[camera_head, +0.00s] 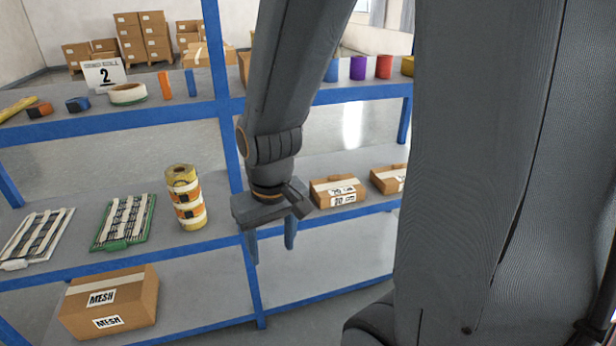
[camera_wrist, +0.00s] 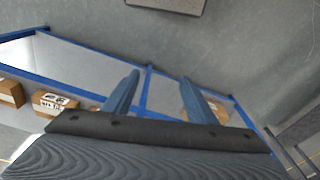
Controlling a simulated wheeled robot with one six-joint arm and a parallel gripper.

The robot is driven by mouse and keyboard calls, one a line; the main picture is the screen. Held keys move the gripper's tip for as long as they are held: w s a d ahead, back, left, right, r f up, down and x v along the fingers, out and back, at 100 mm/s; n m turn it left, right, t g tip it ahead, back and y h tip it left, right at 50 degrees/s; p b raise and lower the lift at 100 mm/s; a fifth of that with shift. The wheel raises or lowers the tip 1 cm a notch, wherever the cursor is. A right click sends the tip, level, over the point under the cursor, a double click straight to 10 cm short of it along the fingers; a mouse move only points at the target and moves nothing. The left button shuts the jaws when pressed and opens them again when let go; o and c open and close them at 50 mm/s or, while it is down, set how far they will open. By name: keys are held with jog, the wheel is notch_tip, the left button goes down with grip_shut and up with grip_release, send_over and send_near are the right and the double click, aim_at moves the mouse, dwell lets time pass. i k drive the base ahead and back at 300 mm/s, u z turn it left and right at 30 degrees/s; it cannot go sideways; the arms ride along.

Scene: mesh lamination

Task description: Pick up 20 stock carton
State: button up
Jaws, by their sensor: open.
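A small brown carton (camera_head: 337,192) with white labels, whose print looks like 20 but is small, sits on the middle shelf (camera_head: 330,162) of the blue rack. A similar carton (camera_head: 388,178) to its right is partly hidden by my arm, and its label cannot be read. My gripper (camera_head: 271,250) points down, open and empty, in front of the rack, left of the labelled carton and apart from it. In the wrist view, my open gripper (camera_wrist: 160,78) has nothing between its fingers. There, a labelled carton (camera_wrist: 52,103) lies to the left and another (camera_wrist: 10,92) at the left edge.
A large MESH carton (camera_head: 110,300) stands on the bottom shelf. A stack of rolls (camera_head: 185,198) and a green tray (camera_head: 125,222) are left on the middle shelf. The blue rack upright (camera_head: 222,80) stands behind my gripper. Tape rolls line the top shelf.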

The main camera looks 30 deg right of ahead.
aim_at(337, 190)
jog(key=k, duration=1.2)
jog(key=z, duration=0.25)
jog(key=i, duration=0.4)
jog(key=z, duration=0.85)
jog(key=i, duration=0.5)
jog(key=z, duration=0.4)
